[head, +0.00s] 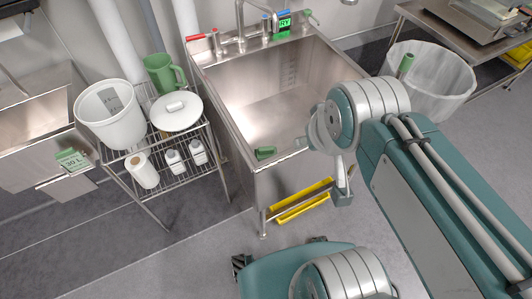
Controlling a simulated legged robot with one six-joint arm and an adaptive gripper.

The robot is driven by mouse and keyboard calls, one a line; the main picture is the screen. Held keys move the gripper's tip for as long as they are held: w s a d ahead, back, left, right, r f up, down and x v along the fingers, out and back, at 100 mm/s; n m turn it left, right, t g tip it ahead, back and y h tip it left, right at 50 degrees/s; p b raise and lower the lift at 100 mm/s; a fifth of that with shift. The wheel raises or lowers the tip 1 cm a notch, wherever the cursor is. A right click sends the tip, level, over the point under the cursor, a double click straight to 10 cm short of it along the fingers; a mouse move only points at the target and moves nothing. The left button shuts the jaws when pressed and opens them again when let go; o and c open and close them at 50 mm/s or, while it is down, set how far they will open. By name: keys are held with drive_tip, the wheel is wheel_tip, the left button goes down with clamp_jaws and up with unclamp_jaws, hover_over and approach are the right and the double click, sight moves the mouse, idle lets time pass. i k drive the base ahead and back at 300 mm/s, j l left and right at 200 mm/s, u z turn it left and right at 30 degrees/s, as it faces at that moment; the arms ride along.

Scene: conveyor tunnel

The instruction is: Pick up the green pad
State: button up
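A small dark green pad (265,153) lies at the front left of the steel sink (213,92), by its front rim. My gripper (343,190) hangs in front of the sink, to the right of the pad and lower in the picture. It is apart from the pad. Its fingers are small and seen at an angle, so I cannot tell whether they are open or shut. Nothing shows held in it. My arm covers part of the sink's right side.
A wire rack (180,182) left of the sink holds a white bucket (106,120), a green jug (163,72), a white lid (178,112), a paper roll (141,170) and bottles. A lined bin (435,90) stands right. A yellow object (300,207) lies under the sink.

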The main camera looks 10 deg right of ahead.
sight(262, 154)
drive_tip(key=i+j+z, duration=0.25)
drive_tip(key=j+z, duration=0.25)
drive_tip(key=i+j+z, duration=0.25)
drive_tip(key=j, duration=0.25)
drive_tip(key=j+z, duration=0.25)
drive_tip(key=j, duration=0.1)
